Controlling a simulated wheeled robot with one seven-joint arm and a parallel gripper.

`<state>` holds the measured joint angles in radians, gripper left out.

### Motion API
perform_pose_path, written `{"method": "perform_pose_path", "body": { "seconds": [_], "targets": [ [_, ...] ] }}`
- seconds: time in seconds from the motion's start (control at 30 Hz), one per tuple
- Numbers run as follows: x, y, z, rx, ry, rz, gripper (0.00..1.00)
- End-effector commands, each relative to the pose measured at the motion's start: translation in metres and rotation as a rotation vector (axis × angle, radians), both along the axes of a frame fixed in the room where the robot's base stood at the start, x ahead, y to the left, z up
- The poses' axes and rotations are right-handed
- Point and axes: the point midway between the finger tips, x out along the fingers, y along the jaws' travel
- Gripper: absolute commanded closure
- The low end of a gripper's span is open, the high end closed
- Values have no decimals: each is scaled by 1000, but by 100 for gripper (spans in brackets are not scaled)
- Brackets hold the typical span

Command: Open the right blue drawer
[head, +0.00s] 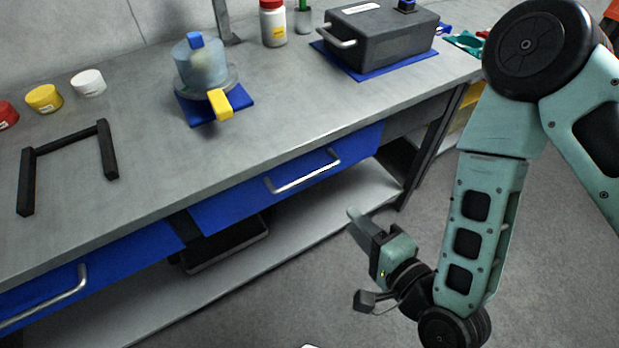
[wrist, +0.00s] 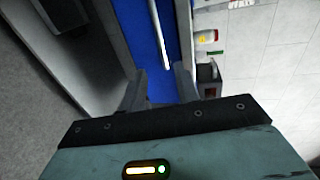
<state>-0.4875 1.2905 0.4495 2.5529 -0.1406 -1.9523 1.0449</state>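The right blue drawer (head: 235,205) is under the grey workbench, its front roughly flush with the bench edge, so it looks closed. Its silver bar handle (head: 303,174) is on the front. In the wrist view the blue drawer front (wrist: 133,22) lies ahead, with the handle (wrist: 160,38) running lengthwise. My gripper (head: 354,215) is in front of the bench, lower and to the right of the handle. In the wrist view my gripper (wrist: 159,82) has its two fingers apart with nothing between them. The handle is beyond the fingertips, not touched.
The left blue drawer (head: 120,258) has its own handle (head: 50,302). The grey benchtop (head: 290,95) carries a black case (head: 385,45), a clear vessel (head: 202,68), a black frame (head: 65,142) and several jars. A lower shelf (head: 330,208) sits below the drawers. The floor in front is clear.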

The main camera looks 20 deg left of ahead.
Motion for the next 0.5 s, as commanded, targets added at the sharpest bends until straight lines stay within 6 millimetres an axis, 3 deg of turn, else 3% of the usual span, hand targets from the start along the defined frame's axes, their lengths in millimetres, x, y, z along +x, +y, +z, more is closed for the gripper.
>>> {"method": "perform_pose_path", "body": {
  "seconds": [0.5],
  "targets": [
    [31,36,-16,0,-6,1,68]
  ]
}}
